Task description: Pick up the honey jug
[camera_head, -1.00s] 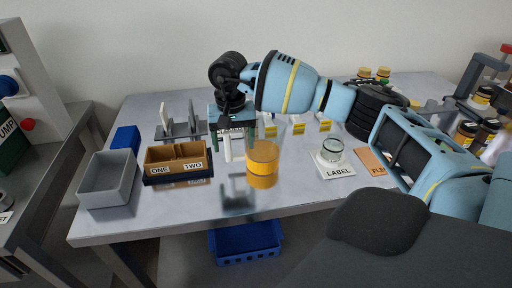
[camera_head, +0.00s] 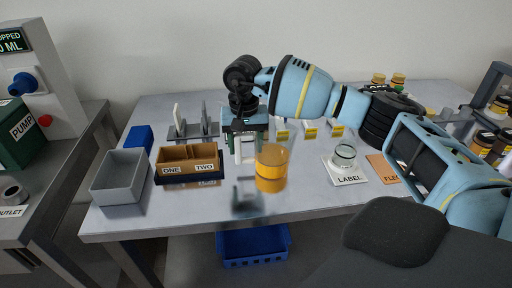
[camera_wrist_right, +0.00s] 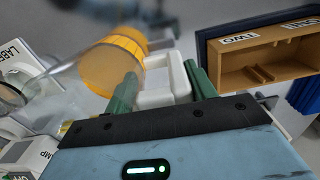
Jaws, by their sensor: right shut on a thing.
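The honey jug (camera_head: 271,169) is a clear vessel with amber honey and a white handle. It is near the middle of the metal table in the head view. It also shows at upper left in the wrist view (camera_wrist_right: 112,65). My right gripper (camera_head: 244,150) points down from above, left of the honey, and is shut on the white handle. In the wrist view its green fingers (camera_wrist_right: 162,88) stand on either side of the handle. I cannot tell for sure whether the jug's base touches the table. My left gripper is not in view.
Left of the jug are an orange-brown two-part bin (camera_head: 189,167) marked ONE and TWO and a grey bin (camera_head: 119,178). A small glass jar (camera_head: 344,156) stands on a LABEL card at right. Yellow-labelled items are behind.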

